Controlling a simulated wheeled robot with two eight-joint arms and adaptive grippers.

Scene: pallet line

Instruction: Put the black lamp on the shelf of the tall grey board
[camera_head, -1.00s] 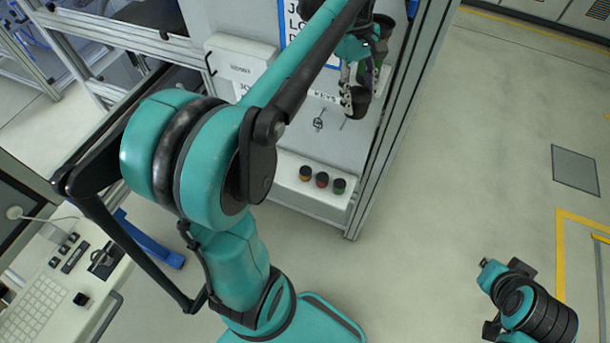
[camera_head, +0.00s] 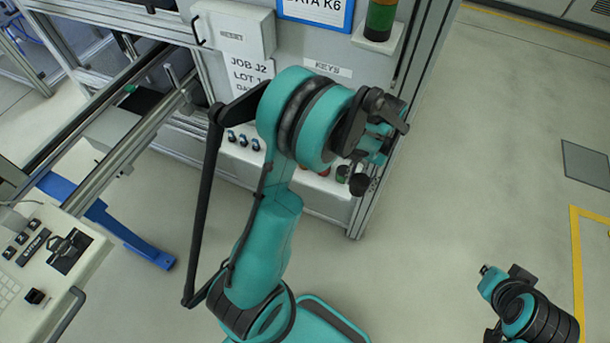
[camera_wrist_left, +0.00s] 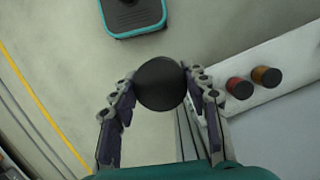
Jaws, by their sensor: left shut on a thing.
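My left gripper (camera_wrist_left: 160,95) is shut on the black lamp (camera_wrist_left: 162,83), which shows as a dark round disc between the fingertips. In the head view the black lamp (camera_head: 360,184) hangs under the left gripper, which my arm partly hides.
A red lamp (camera_wrist_left: 240,88) and an orange lamp (camera_wrist_left: 267,77) stand on the shelf. A metal post (camera_head: 385,165) edges the board on the right. A green and orange stack light (camera_head: 380,18) is higher up.

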